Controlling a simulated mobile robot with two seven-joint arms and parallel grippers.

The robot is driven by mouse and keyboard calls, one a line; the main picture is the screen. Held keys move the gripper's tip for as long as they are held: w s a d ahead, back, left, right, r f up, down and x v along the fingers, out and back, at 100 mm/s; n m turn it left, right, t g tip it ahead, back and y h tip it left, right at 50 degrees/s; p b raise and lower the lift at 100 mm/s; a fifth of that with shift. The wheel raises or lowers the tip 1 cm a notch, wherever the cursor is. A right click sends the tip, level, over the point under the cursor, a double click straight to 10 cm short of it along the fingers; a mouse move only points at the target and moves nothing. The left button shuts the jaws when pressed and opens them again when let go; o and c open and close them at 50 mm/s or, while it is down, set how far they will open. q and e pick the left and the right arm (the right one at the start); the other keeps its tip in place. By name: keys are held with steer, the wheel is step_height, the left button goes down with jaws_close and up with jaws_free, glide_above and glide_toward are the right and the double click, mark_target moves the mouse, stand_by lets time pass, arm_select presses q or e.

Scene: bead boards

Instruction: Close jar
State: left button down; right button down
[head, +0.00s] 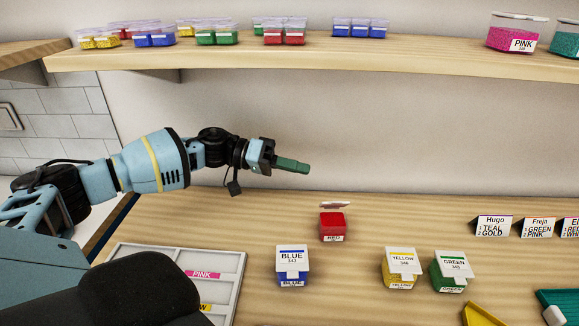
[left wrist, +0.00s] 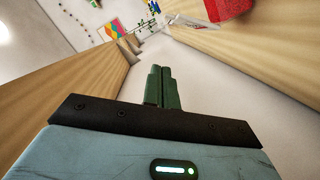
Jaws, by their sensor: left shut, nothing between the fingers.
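The red jar (head: 332,228) stands on the table at the centre of the head view, with its red contents showing. Its clear lid (head: 334,206) is up and apart from the jar's rim at the back. The blue jar (head: 292,268), yellow jar (head: 401,270) and green jar (head: 451,272) stand nearer, with labelled tops that look down. My left gripper (head: 308,169) is shut and empty, in the air above and left of the red jar. Its green fingers (left wrist: 162,88) touch each other in the left wrist view. My right gripper is not in view.
A shelf (head: 300,52) with several small bead boxes and a large pink jar (head: 516,33) runs above. A sorting tray (head: 226,285) is at the left. Name cards (head: 493,227) stand at the right. The table behind the red jar is clear.

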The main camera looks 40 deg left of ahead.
mark_target(334, 204)
arm_select(q)
steer(key=x, duration=0.6)
steer(key=shift+d+r, duration=0.15)
steer(key=shift+s+d+f+p, duration=0.15)
steer(key=shift+s+d+f, duration=0.15)
steer(key=shift+f, duration=0.1)
steer(key=shift+s+d+f+p, duration=0.2)
steer(key=shift+s+f, duration=0.1)
steer(key=shift+f, duration=0.15)
steer(key=shift+s+d+f, duration=0.45)
steer(key=shift+s+f, duration=0.05)
steer(key=shift+f, duration=0.05)
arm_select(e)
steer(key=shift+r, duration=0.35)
arm_select(q)
steer(key=shift+a, duration=0.15)
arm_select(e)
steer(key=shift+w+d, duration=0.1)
